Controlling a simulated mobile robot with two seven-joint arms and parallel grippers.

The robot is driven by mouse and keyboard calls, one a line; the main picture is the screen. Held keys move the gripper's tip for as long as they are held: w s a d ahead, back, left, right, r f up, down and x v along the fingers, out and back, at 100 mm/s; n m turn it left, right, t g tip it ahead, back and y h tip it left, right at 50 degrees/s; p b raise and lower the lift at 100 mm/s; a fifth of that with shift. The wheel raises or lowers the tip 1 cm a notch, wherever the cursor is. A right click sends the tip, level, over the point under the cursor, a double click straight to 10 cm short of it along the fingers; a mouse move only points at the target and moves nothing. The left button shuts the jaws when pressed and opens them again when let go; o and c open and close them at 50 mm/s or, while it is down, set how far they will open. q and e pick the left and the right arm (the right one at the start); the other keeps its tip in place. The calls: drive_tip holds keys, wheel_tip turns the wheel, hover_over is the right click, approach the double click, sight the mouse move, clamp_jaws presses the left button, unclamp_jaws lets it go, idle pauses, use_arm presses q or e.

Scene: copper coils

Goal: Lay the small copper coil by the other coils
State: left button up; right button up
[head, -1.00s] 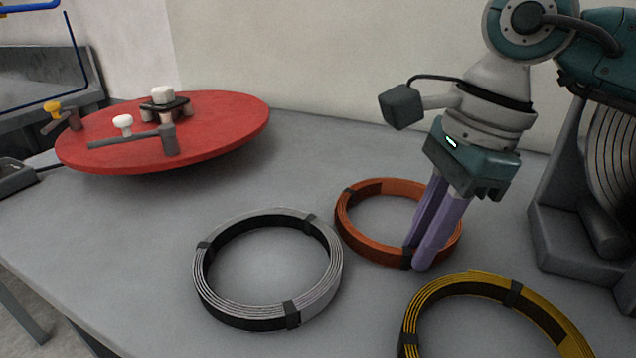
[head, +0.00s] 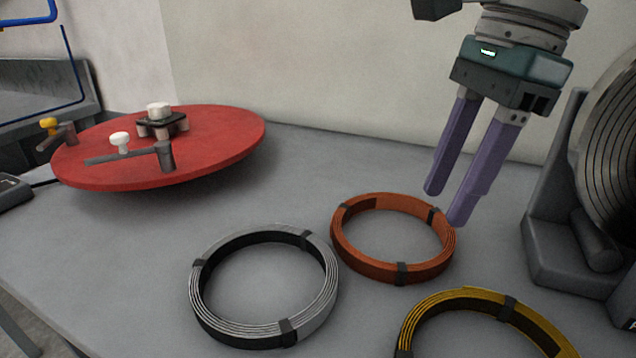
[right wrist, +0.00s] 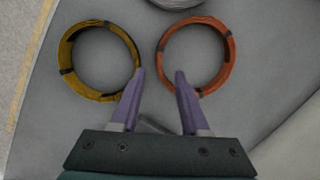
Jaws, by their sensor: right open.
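The small copper coil (head: 372,262) lies flat on the grey table, banded with black straps; it also shows in the right wrist view (right wrist: 162,58). A silver-grey coil (head: 320,318) lies to its left and a yellow coil (head: 420,312) to its lower right, cut by the picture's edge. The yellow coil also shows in the right wrist view (right wrist: 66,50). The coils lie apart. My right gripper (head: 447,207) is open and empty, its purple fingers above the copper coil's right rear side. In the right wrist view its fingertips (right wrist: 160,74) are parted. My left gripper is not in view.
A red round plate (head: 215,150) with knobs and handles stands at the left back. A grey stand with a large ribbed disc (head: 610,150) is at the right. A pale wall closes the back. Bare table lies between plate and coils.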

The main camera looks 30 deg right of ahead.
drive_tip(key=r, duration=0.3)
drive_tip(key=shift+s+d, duration=0.15)
drive_tip(key=shift+d, duration=0.1)
